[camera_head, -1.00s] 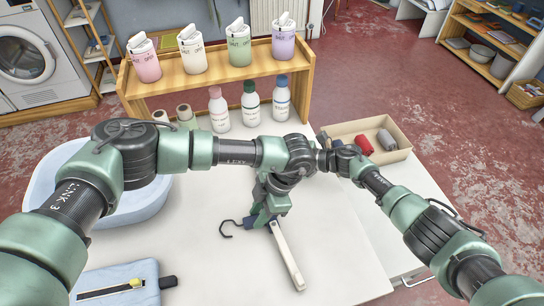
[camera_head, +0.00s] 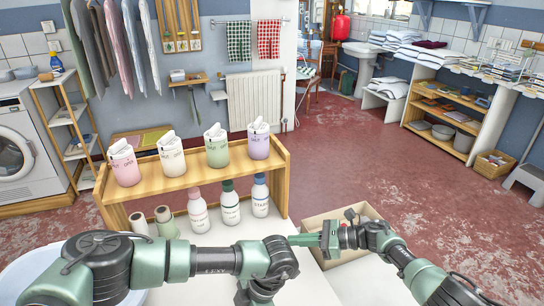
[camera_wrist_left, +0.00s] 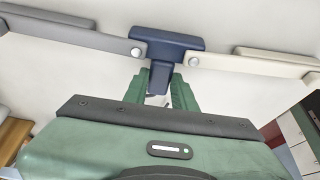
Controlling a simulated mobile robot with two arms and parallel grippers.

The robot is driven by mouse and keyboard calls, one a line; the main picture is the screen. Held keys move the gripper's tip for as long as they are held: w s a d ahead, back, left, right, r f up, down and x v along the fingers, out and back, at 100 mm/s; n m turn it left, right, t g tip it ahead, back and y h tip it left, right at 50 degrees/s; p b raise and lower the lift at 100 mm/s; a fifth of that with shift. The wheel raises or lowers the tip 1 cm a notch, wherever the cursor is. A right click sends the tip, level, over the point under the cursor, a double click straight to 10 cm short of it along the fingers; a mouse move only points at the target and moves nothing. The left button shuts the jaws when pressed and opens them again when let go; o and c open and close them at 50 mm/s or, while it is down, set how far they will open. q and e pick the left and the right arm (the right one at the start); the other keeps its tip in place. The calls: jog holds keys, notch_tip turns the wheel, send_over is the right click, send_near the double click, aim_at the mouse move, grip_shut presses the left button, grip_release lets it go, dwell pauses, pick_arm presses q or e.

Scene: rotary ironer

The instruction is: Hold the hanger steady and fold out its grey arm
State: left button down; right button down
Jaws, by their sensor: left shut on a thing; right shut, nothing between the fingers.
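The hanger shows in the left wrist view, with a navy centre piece (camera_wrist_left: 166,44), a grey arm (camera_wrist_left: 70,36) reaching left and a cream arm (camera_wrist_left: 250,64) reaching right. Both arms stand spread from the centre piece. My left gripper (camera_wrist_left: 168,84) is shut on the navy stem of the centre piece; it is below the frame in the head view. My right gripper (camera_head: 298,240) is shut and empty in the head view, pointing left in front of the tray, apart from the hanger. The hanger is out of the head view.
A cardboard tray (camera_head: 368,212) lies behind my right gripper. A blue basin (camera_head: 30,270) is partly hidden at the left.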

pick_arm(q)
jog(key=c, duration=1.1)
grip_release()
jog(key=shift+o, duration=0.2)
